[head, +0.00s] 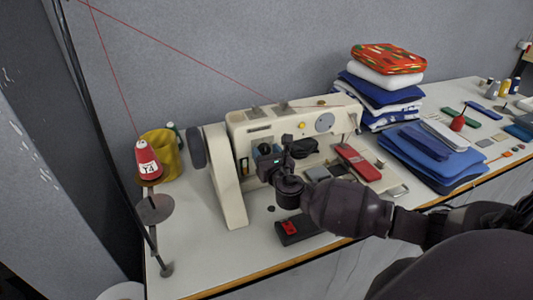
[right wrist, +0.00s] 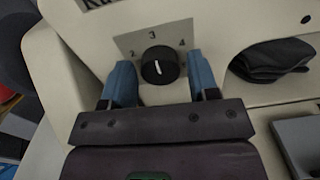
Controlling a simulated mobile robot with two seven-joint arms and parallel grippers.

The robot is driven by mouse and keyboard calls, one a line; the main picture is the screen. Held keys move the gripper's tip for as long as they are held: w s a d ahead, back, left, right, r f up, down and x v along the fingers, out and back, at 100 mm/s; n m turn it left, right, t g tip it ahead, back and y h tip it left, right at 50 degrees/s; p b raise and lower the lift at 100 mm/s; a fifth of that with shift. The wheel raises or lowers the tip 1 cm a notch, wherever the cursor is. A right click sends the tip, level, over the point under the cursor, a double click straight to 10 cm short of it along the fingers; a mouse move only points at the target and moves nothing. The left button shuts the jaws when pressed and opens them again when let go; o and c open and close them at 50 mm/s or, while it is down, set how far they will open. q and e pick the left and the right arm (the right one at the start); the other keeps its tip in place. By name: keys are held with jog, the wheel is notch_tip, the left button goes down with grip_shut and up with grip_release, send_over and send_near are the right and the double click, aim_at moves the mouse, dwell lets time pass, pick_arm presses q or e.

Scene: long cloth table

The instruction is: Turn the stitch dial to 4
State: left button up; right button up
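The cream sewing machine (head: 228,180) stands on the table in the head view. Its black stitch dial (right wrist: 160,65) shows in the right wrist view under a grey plate (right wrist: 152,38) marked 2, 3 and 4. The dial's white line points roughly up, near the 3. My right gripper (head: 268,160) is at the machine's front. In the right wrist view its two blue fingers stand on either side of the dial, open, with a gap visible on each side. Whether the fingertips reach past the dial's face is unclear. My left gripper is not in view.
A red thread cone (head: 148,160) on a stand is at the left, with thread running up. A black-and-red box (head: 297,230) lies below my right arm. Folded cloths (head: 384,95) are stacked behind right. A dark cloth bundle (right wrist: 272,60) is right of the dial.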

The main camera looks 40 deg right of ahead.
jog(key=c, duration=0.7)
jog(key=shift+o, duration=0.2)
jog(key=shift+m, duration=0.3)
jog(key=m, duration=0.3)
jog(key=shift+m, duration=0.3)
jog(key=m, duration=0.2)
jog(key=shift+m+p, duration=0.3)
jog(key=shift+m, duration=0.1)
jog(key=m, duration=0.4)
jog(key=shift+d, duration=0.1)
jog(key=shift+m, duration=0.4)
